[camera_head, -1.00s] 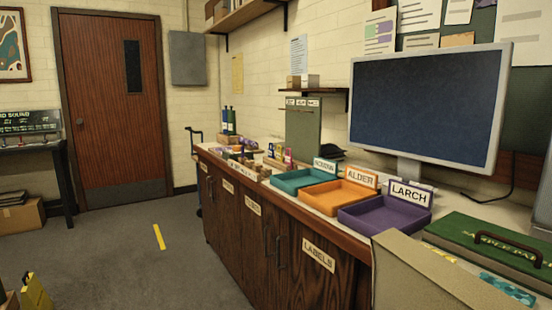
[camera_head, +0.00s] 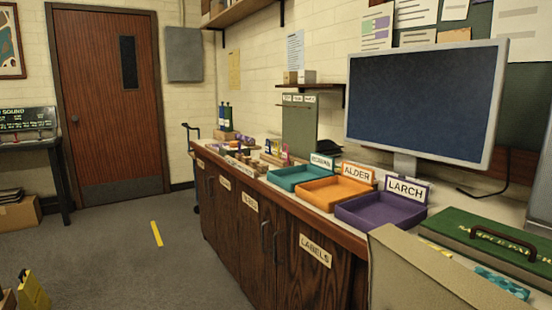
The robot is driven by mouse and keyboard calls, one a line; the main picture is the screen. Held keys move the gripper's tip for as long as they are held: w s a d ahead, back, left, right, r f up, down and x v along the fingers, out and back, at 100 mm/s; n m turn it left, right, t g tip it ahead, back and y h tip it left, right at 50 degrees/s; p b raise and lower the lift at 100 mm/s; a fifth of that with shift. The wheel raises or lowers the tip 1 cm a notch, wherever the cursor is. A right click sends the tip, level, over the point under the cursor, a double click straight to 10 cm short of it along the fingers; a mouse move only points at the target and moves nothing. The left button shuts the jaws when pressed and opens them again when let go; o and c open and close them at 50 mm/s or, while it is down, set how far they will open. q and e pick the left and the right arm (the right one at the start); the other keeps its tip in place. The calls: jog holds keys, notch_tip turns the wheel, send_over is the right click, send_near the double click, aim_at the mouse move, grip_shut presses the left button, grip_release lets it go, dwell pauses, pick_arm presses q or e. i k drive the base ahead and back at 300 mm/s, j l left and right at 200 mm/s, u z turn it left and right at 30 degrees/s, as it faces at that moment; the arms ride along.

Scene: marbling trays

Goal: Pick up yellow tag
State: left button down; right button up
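I cannot make out a yellow tag for certain. Several small coloured items (camera_head: 275,153) stand on the far part of the counter, too small to tell apart. Three trays are in a row on the counter: a teal tray (camera_head: 287,184), an orange tray (camera_head: 328,199) with an ALDER card, and a purple tray (camera_head: 366,222) with a LARCH card. The teal tray's card is too small to read surely. All three trays look empty. Neither of my grippers is in view.
A long wooden counter (camera_head: 285,268) runs along the right, with a monitor (camera_head: 425,100) behind the trays. A green case (camera_head: 475,238) lies at the near right, behind a beige panel (camera_head: 425,275). Open grey floor with a yellow strip (camera_head: 156,234) lies left.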

aim_at(275, 151)
jog(key=i+j+u, duration=0.4)
jog(key=i, duration=0.2)
jog(key=i+u, duration=0.4)
jog(key=i, duration=0.15)
jog(key=i+j, duration=0.15)
jog(key=i, duration=1.45)
jog(key=i+z, duration=0.4)
jog(key=i+j+z, duration=0.2)
jog(key=z, duration=0.2)
jog(key=i+j+z, duration=0.25)
jog(key=z, duration=0.2)
jog(key=i, duration=0.05)
